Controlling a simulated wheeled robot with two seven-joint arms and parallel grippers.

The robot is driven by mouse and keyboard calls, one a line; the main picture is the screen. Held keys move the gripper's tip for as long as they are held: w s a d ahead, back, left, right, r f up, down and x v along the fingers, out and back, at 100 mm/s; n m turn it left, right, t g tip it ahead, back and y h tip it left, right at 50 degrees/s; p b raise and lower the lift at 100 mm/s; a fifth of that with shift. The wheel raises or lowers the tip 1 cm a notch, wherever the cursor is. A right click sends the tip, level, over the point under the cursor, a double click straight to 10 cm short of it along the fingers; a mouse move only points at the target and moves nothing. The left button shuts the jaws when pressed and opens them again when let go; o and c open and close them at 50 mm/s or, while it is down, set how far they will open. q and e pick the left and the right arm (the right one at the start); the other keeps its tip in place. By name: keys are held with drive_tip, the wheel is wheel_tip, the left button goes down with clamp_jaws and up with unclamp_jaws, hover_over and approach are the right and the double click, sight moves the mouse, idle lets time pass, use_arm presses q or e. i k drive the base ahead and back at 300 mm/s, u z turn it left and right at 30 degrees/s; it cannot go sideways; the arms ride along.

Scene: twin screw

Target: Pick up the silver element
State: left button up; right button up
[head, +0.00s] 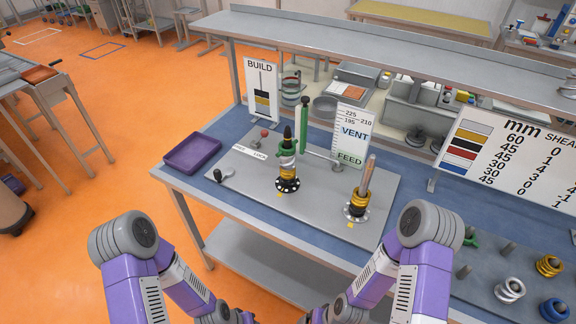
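The silver element (509,290) is a pale, ribbed ring-shaped piece on the right part of the blue bench, at the lower right. It looks seated around a short peg. A gold element (550,266) stands to its upper right and a blue element (553,310) to its lower right. My two purple and white arms come in at the bottom, and the right arm is left of the silver element, apart from it. Both grippers are below the picture's edge and cannot be seen.
A grey plate (240,190) carries two upright shafts with stacked elements, one with a black tip (288,132). A purple tray (192,153) lies left. Signs read BUILD (262,90) and VENT/FEED (352,134). A large chart (510,150) and an overhead shelf (360,42) stand behind.

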sight(503, 293)
drive_tip(key=z, duration=4.1)
drive_tip(key=i, duration=1.55)
drive_tip(key=u, duration=1.95)
